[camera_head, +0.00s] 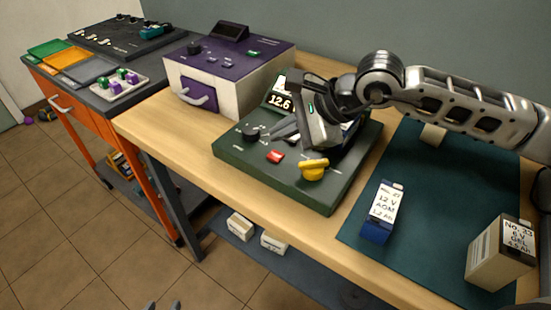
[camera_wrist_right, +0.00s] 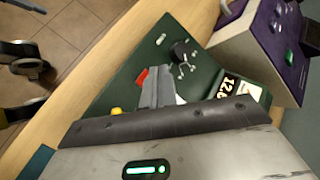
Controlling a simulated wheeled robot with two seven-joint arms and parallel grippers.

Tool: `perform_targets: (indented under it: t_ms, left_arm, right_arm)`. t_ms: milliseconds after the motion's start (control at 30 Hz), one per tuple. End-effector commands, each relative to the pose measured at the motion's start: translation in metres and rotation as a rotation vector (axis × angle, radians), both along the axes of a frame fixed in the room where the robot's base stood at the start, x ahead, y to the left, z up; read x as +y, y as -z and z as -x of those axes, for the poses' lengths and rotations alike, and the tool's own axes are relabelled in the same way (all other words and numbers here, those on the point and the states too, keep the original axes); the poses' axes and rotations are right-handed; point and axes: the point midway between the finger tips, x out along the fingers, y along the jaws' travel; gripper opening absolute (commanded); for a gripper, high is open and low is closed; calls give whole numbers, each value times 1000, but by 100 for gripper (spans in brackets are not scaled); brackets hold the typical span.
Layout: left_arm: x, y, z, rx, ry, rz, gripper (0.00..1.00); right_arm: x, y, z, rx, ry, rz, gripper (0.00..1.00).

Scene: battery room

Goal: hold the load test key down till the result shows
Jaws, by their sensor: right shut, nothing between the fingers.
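The green tester (camera_head: 235,152) stands on the wooden bench. Its display (camera_head: 281,102) reads 12.6. On its top are a black knob (camera_head: 250,132), a red key (camera_head: 275,156) and a yellow knob (camera_head: 314,169). I cannot read which is the load test key. My right gripper (camera_head: 272,135) is shut and empty over the tester, its fingertips between black knob and red key. The right wrist view shows the red key (camera_wrist_right: 142,76) beside the fingers (camera_wrist_right: 158,82); contact is not clear.
A purple and white unit (camera_head: 233,60) stands close behind the tester. An orange cart (camera_head: 85,125) with trays adjoins the bench at left.

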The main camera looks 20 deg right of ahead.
Motion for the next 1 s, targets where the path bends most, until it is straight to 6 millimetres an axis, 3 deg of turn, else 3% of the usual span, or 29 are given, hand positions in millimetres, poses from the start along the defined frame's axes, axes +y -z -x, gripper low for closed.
perform_targets:
  t_ms: [33,167,1000]
  left_arm:
    - [-1,12,-1,-4,-1,12,36]
    - [-4,11,-2,-14,-5,35,36]
    - [-5,8,0,-11,-15,50,36]
  right_arm:
    - [1,15,0,-1,-2,-1,0]
    - [1,22,0,-2,-1,-1,0]
    - [1,21,0,-1,-2,-2,0]
